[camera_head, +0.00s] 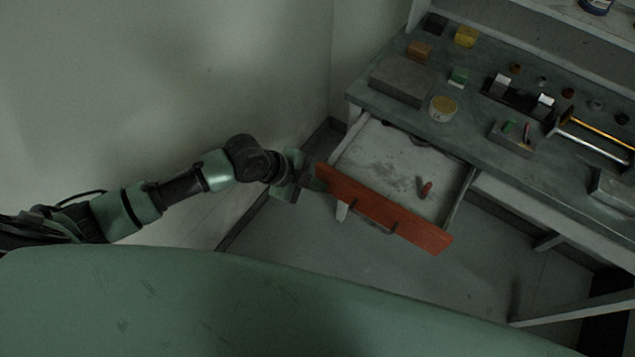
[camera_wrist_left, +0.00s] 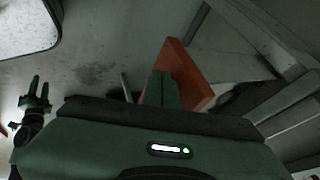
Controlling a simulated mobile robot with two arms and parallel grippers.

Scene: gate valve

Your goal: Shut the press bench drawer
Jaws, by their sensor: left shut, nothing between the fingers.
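The press bench drawer (camera_head: 400,165) is pulled out, and I see into its pale grey tray. Its orange-red front (camera_head: 385,210) also shows in the left wrist view (camera_wrist_left: 188,72). Two dark handle posts stand out from the front. My left gripper (camera_head: 309,184) is shut and empty at the left end of the drawer front. Its fingers (camera_wrist_left: 161,88) overlap the front in the left wrist view; I cannot tell if they touch. A small dark pronged shape, likely my right gripper (camera_wrist_left: 36,92), shows at the left of that view.
A small red-brown item (camera_head: 426,189) lies in the drawer. The bench top (camera_head: 455,120) carries a grey block (camera_head: 400,82), a round tin (camera_head: 443,108) and several small parts. A wall stands to the left. The floor (camera_head: 330,262) before the drawer is clear.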

